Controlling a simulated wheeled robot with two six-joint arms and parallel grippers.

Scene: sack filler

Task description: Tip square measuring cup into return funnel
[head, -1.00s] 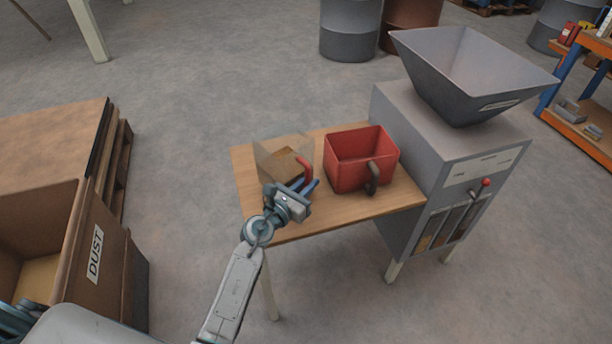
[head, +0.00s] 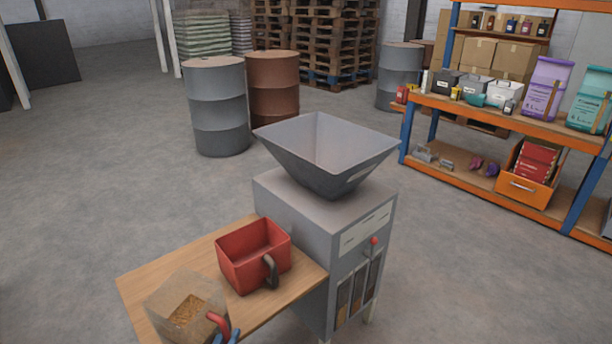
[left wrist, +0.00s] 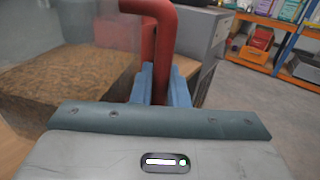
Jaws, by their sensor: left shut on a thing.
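The square measuring cup (head: 187,303) is clear-walled with a red handle and holds brown grain. It is at the lower left of the head view, over or on the wooden table's near left part; I cannot tell which. My left gripper (head: 226,337) is shut on its red handle, mostly cut off by the bottom edge. In the left wrist view the blue fingers (left wrist: 165,85) close around the red handle (left wrist: 163,40), with the cup (left wrist: 70,75) to the left. The grey return funnel (head: 325,150) sits on the grey machine, up and right of the cup. My right gripper is not seen.
A red square scoop (head: 253,262) with a dark handle stands on the wooden table (head: 150,270) between cup and machine (head: 330,225). A red-knobbed lever (head: 374,241) is on the machine's front. Drums (head: 217,105) stand behind; a loaded shelf (head: 500,115) is at right.

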